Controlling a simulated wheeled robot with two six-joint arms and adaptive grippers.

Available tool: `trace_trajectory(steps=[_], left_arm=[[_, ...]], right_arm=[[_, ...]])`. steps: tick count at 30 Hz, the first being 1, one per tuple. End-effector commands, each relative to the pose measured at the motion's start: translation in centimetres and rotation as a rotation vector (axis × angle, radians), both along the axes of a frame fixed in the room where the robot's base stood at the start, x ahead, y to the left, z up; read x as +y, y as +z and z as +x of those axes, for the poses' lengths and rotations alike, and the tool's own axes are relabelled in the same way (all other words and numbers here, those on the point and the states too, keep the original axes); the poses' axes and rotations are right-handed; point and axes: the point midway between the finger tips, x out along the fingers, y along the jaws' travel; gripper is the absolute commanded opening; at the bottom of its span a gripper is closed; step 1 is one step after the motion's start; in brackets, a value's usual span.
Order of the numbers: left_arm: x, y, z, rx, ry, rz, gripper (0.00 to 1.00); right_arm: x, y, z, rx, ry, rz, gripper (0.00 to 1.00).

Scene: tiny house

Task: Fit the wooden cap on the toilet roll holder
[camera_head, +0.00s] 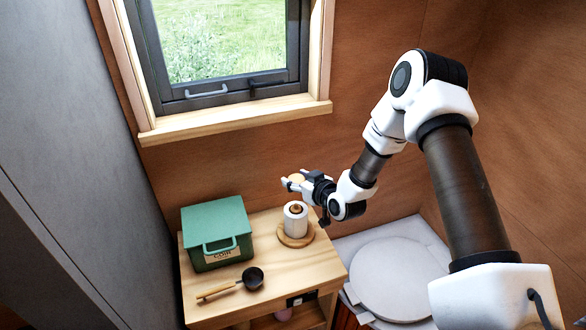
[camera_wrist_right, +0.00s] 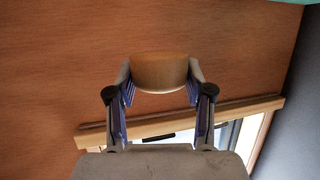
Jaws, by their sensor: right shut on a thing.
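My right gripper (camera_head: 292,183) is shut on the round wooden cap (camera_head: 297,178), holding it in the air above the shelf. In the right wrist view the cap (camera_wrist_right: 160,72) sits between the two fingertips of the gripper (camera_wrist_right: 160,84). The toilet roll holder (camera_head: 295,208) stands upright on the shelf below, with a white roll around its post and a round wooden base. The brown top of the post shows in the roll's middle. The cap is apart from the holder, above it. My left gripper is not in view.
A green lidded box (camera_head: 217,233) stands at the shelf's left. A dark ladle with a wooden handle (camera_head: 231,284) lies in front of it on the wooden shelf (camera_head: 262,262). The closed toilet lid (camera_head: 392,278) is at the right. The window sill (camera_head: 235,118) is above.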

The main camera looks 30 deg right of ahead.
Motion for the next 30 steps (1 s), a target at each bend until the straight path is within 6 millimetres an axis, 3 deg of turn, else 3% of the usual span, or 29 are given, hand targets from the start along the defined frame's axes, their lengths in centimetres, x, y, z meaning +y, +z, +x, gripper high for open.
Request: trace_trajectory(steps=[8, 22, 30], left_arm=[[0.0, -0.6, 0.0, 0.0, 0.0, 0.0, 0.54], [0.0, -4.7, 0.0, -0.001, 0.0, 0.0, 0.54], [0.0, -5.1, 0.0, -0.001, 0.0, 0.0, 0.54]], right_arm=[[0.0, -0.5, -0.1, -0.002, 0.003, 0.001, 0.25], [0.1, -5.4, -0.1, -0.002, 0.002, 0.002, 0.25], [0.1, -5.9, -0.1, -0.002, 0.002, 0.002, 0.25]])
